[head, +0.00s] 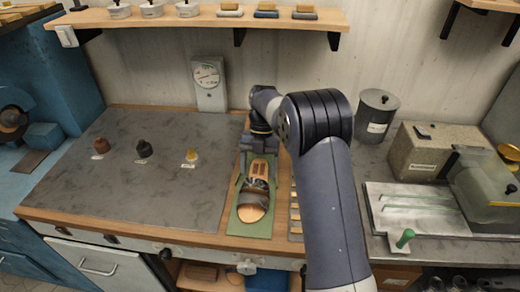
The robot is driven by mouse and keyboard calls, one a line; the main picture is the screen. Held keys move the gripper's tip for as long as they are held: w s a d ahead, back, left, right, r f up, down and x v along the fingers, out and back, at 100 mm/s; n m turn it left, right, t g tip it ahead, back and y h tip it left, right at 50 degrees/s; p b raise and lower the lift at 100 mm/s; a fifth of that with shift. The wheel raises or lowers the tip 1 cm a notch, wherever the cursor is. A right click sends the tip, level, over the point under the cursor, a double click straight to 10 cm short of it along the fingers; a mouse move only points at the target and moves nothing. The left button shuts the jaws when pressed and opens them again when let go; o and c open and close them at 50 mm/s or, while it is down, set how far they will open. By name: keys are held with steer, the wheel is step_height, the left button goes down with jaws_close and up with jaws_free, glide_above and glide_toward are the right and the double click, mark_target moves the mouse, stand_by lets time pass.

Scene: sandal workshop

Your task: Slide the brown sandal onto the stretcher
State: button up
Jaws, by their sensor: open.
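A brown sandal (252,212) lies along a green board (240,228) near the front edge of the workbench, its rounded end toward me. Dark and light parts show across its middle, but they are too small to tell apart. I cannot make out a separate stretcher or tell whether the sandal is on one. My gripper (257,172) is open above the far part of the board, with its fingers at either side of the sandal's far end. I cannot tell whether they touch it. My arm hides the area to the right.
A grey mat (90,190) with three small labelled pots lies left of the board, mostly bare. A dial gauge (208,78) stands behind. A shelf (200,18) hangs above.

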steer(key=a+v, duration=0.1)
steer(key=v, duration=0.7)
steer(key=shift+d+r, duration=0.2)
steer(key=shift+d, duration=0.35)
steer(key=x, duration=1.2)
steer(key=shift+s+f, duration=0.1)
steer(key=shift+f, duration=0.15)
step_height(320, 180, up, 2)
steer(key=shift+r, duration=0.65)
